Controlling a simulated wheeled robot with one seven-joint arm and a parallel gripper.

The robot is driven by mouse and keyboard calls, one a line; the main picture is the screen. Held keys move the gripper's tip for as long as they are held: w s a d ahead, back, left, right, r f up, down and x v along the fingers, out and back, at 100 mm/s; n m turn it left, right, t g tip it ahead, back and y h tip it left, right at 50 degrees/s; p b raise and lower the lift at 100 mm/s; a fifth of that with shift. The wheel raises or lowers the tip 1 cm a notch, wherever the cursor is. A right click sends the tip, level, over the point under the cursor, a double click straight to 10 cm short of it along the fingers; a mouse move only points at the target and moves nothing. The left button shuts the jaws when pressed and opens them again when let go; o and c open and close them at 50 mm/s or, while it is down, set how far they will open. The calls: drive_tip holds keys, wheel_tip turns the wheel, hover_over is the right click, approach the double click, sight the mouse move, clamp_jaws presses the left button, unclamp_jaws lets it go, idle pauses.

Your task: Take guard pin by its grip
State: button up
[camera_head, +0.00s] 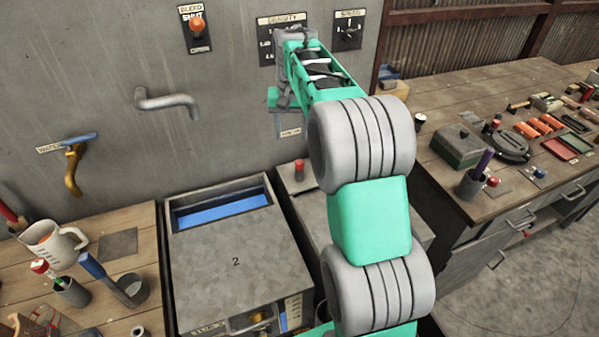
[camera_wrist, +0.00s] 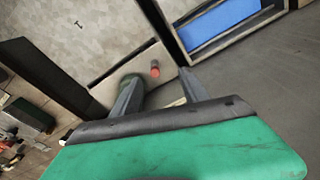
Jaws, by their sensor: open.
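A small pin with a red grip, which looks like the guard pin (camera_head: 299,168), stands upright on a grey surface right of the box marked 2. In the wrist view, the red grip (camera_wrist: 155,69) shows just beyond and between the fingers. My gripper (camera_wrist: 161,78) is open, with nothing between its fingers, and apart from the pin. In the head view my arm reaches to the wall, and the gripper end is partly hidden above the pin. The pin's lower part is hard to make out.
The box marked 2 (camera_head: 236,262) has a blue-lined opening at its back. A grey wall pipe (camera_head: 168,101), a water tap (camera_head: 73,168) and control plates are on the wall. Cluttered benches stand left and right (camera_head: 480,75).

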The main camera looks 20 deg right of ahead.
drive_tip(key=m+g+b, duration=0.1)
hover_over(299, 161)
drive_tip(key=f, duration=1)
drive_tip(key=shift+s, duration=0.2)
wheel_tip(299, 161, down, 8)
drive_tip(key=p, duration=0.2)
drive_tip(key=shift+f+p, duration=0.2)
drive_tip(key=shift+p, duration=0.15)
clamp_jaws()
